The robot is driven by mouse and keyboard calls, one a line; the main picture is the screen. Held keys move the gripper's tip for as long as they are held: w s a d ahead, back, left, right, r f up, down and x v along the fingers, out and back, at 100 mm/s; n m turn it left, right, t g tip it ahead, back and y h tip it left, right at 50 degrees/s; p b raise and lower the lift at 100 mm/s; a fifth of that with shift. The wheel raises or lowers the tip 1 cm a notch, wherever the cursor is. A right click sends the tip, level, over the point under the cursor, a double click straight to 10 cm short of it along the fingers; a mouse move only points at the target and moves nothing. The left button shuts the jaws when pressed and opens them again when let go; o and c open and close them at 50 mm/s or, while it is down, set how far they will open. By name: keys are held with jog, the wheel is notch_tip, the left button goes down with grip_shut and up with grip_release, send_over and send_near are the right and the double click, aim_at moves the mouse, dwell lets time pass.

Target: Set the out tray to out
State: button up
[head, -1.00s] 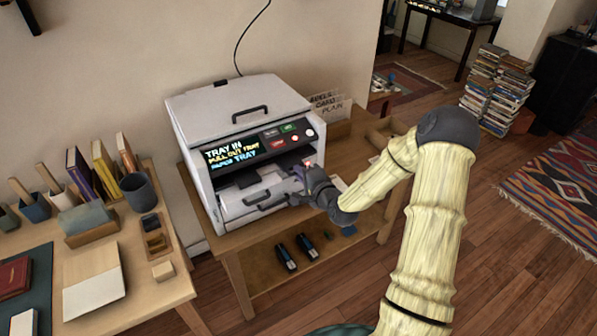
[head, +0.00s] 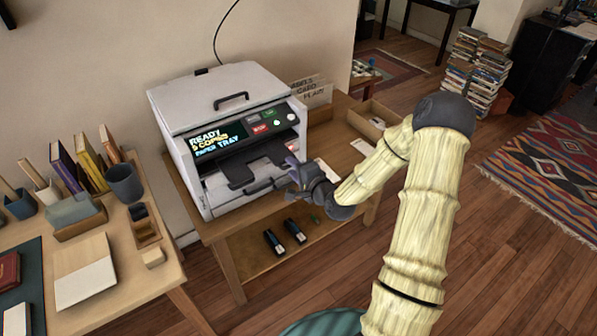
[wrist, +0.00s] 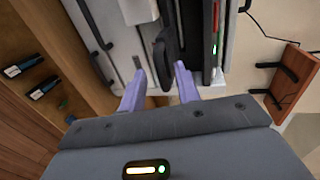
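The out tray (head: 240,172) is a dark flat piece that juts out of the front slot of the white copier (head: 215,105). The copier's display (head: 217,138) reads "READY", "5 COPIES" and "PAPER TRAY". My gripper (head: 292,172) is in front of the copier, to the right of the tray's end. In the wrist view its two lilac fingers (wrist: 160,78) are apart with nothing clearly held between them. The dark tray end (wrist: 168,45) shows just beyond the fingertips. Whether a finger touches it, I cannot tell.
A drawer front with a dark handle (head: 262,187) is below the tray. The copier stands on a wooden table (head: 225,228) with staplers (head: 283,237) on its lower shelf. A desk with books and cups (head: 125,185) is at the left.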

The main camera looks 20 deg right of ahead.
jog(key=p+v, duration=1.2)
jog(key=v, duration=0.5)
jog(key=shift+s, duration=0.2)
jog(key=shift+d, duration=0.1)
dwell(0.5)
